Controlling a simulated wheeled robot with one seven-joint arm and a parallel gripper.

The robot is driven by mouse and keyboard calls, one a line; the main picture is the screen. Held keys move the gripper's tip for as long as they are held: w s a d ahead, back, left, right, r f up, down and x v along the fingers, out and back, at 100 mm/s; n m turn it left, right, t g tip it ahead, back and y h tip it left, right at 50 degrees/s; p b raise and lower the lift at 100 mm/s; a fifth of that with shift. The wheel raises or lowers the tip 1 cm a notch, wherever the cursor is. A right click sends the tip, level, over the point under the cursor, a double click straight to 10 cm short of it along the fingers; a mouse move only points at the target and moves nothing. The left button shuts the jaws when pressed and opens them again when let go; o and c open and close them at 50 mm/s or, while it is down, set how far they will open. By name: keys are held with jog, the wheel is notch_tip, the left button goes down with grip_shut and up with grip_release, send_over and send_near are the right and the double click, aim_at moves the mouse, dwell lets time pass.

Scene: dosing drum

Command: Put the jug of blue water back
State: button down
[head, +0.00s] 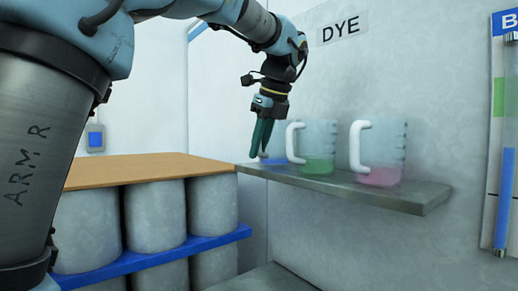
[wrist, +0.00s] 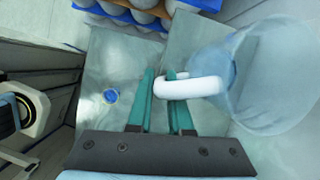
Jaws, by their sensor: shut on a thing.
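The jug of blue water (head: 278,145) is at the left end of the grey shelf (head: 410,195) under the DYE label, upright, partly hidden by my gripper and the green-water jug. I cannot tell whether its base touches the shelf. My gripper (head: 262,148) points down with its green fingers shut on the jug's white handle. In the wrist view the fingers (wrist: 163,78) pinch the handle (wrist: 205,87), and the clear jug body (wrist: 270,75) is to their right.
A green-water jug (head: 319,150) and a pink-water jug (head: 385,160) stand along the shelf to the right. Grey drums (head: 152,215) with a brown board (head: 150,168) on top stand at the left. A blue round cap (wrist: 112,96) shows below in the wrist view.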

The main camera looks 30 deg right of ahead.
jog(key=shift+f, duration=0.1)
jog(key=c, duration=0.8)
grip_release()
jog(key=shift+c, duration=0.2)
jog(key=v, duration=1.2)
jog(key=shift+p, duration=0.4)
